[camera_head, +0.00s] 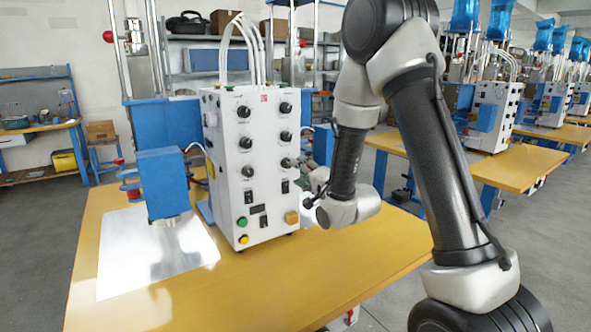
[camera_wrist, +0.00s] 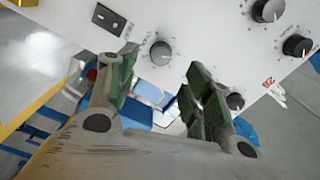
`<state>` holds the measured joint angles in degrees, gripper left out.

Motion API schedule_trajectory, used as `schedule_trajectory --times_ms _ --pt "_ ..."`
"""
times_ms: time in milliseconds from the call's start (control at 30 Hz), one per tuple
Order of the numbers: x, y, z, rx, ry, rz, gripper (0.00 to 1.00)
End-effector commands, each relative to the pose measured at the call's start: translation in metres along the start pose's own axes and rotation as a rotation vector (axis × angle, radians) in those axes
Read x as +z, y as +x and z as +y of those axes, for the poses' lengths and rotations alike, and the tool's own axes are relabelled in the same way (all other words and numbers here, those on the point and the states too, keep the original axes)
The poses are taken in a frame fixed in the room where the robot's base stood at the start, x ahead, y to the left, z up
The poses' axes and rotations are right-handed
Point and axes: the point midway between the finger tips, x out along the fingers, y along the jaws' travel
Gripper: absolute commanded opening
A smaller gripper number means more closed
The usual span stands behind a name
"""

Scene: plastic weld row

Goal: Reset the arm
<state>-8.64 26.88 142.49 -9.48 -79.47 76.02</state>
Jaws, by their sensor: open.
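My gripper (camera_wrist: 158,92) shows in the wrist view with its two green-padded fingers spread apart and nothing between them. The white control box (camera_head: 250,165) stands on the yellow table in the head view, and my arm's wrist is close to its right side. The box's panel (camera_wrist: 205,30) fills the upper part of the wrist view, tilted, with black knobs and a switch, beyond the fingers. I cannot tell how far the fingertips are from the panel. In the head view the fingers are small and hard to make out beside the box.
A blue press head (camera_head: 163,182) stands left of the box over a shiny metal plate (camera_head: 140,255). The yellow table (camera_head: 290,290) is clear at the front and right. More weld stations on tables (camera_head: 515,165) stand at the right. A workbench (camera_head: 40,128) is at the far left.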

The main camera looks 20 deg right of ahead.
Motion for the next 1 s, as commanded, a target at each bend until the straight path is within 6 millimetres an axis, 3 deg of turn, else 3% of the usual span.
schedule_trajectory --times_ms 467,567,633,700,800,900,1000 --pt "0.002 -0.006 0.003 0.014 -0.049 -0.005 0.50" --pt "0.009 -0.010 0.036 0.151 -0.169 -0.050 0.50" --pt "0.017 -0.020 0.074 0.305 -0.275 -0.114 0.50" --pt "0.025 -0.041 0.114 0.481 -0.389 -0.209 0.50" --pt "0.028 -0.079 0.142 0.688 -0.540 -0.362 0.50" --pt "0.023 -0.125 0.145 0.852 -0.661 -0.525 0.50" --pt "0.015 -0.177 0.130 0.977 -0.752 -0.695 0.50"
